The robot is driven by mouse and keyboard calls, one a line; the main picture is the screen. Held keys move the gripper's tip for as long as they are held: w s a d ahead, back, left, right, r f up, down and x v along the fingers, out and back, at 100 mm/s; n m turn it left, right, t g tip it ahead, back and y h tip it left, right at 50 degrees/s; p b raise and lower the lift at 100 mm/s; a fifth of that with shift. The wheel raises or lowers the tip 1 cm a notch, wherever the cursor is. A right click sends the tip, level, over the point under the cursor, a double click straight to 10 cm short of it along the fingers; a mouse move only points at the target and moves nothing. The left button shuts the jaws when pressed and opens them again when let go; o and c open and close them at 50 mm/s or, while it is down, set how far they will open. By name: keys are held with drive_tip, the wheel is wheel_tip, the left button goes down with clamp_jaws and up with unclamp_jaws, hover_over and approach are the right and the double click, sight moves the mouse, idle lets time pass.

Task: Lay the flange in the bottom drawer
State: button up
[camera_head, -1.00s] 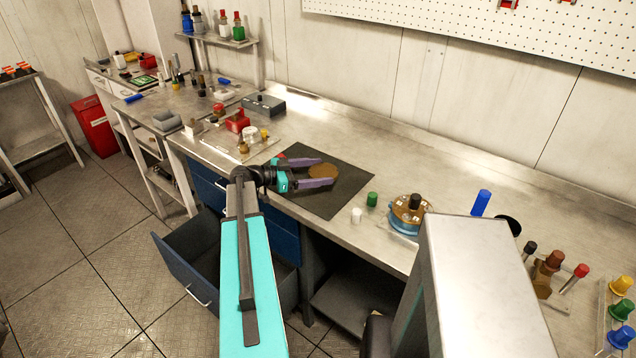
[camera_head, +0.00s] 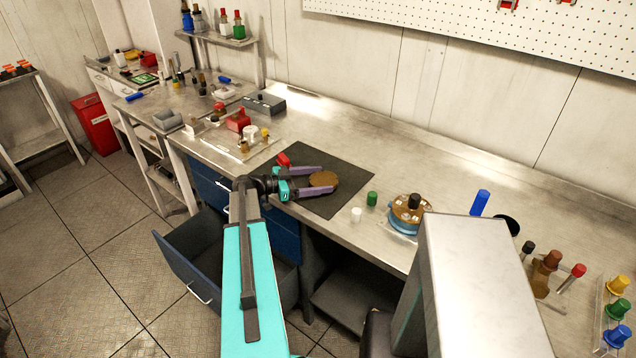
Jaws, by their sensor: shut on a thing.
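The flange (camera_head: 324,179) is a round, flat, brown-bronze disc. It sits between the two purple fingers of my gripper (camera_head: 318,181), which is shut on it over the dark mat (camera_head: 345,163) on the workbench. I cannot tell whether the flange touches the mat. The bottom drawer (camera_head: 185,271) is dark blue with a light handle and is pulled open below the bench front, to the left of and below my gripper. My arm hides part of the drawer's right side and inside; the visible inside looks empty.
A red item (camera_head: 284,159) lies by the mat's far-left edge. White (camera_head: 356,215) and green (camera_head: 372,198) caps stand right of the mat, near a blue-and-bronze round assembly (camera_head: 408,215). A red block (camera_head: 238,121) and small parts lie to the left. The bench behind the mat is clear.

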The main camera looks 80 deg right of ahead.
sight(309, 186)
drive_tip(key=shift+f, duration=0.65)
drive_tip(key=shift+f+b, duration=0.15)
drive_tip(key=shift+b, duration=0.25)
drive_tip(key=o, duration=2)
drive_tip(key=shift+c, duration=0.2)
drive_tip(key=shift+p, duration=1.3)
drive_tip(key=shift+w+a+f+b, duration=0.15)
drive_tip(key=shift+w+f+b, duration=0.1)
drive_tip(key=shift+b, duration=0.15)
drive_tip(key=shift+b+v, duration=0.9)
drive_tip(key=shift+v, duration=0.45)
drive_tip(key=b+v, duration=0.4)
drive_tip(key=v, duration=0.6)
drive_tip(key=shift+w+a+r, duration=0.15)
drive_tip(key=shift+a+r, duration=0.05)
drive_tip(key=shift+a, duration=0.05)
